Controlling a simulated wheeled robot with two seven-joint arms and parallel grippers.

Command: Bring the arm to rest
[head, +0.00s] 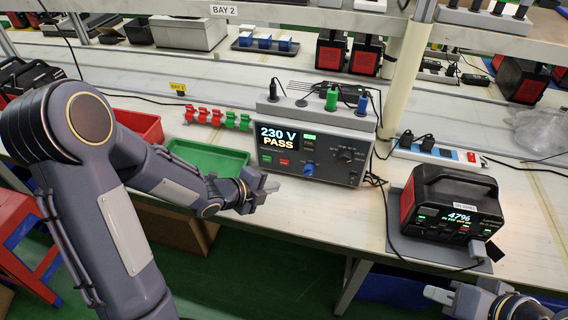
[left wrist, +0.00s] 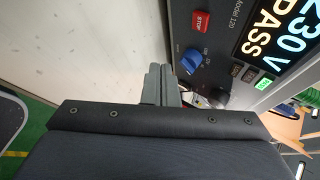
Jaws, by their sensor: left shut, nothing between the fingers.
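My left arm (head: 115,180) comes in from the left and reaches over the front of the bench. Its gripper (head: 268,186) is shut and empty, just in front of the lower left of the grey tester (head: 347,170). In the left wrist view the closed fingers (left wrist: 160,84) show beside the tester's blue knob (left wrist: 190,60); I cannot tell the exact gap. The tester screen reads 230 V PASS. My right gripper (head: 438,294) is at the bottom right edge, partly cut off, below the power station (head: 452,205); its opening is unclear.
The power station, reading 47%, stands on a grey mat (head: 398,238) with a plug and cable at its front. A green tray (head: 205,160) and a red tray (head: 138,124) lie behind my left forearm. A power strip (head: 432,152) lies behind the station. Free room lies before the bench.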

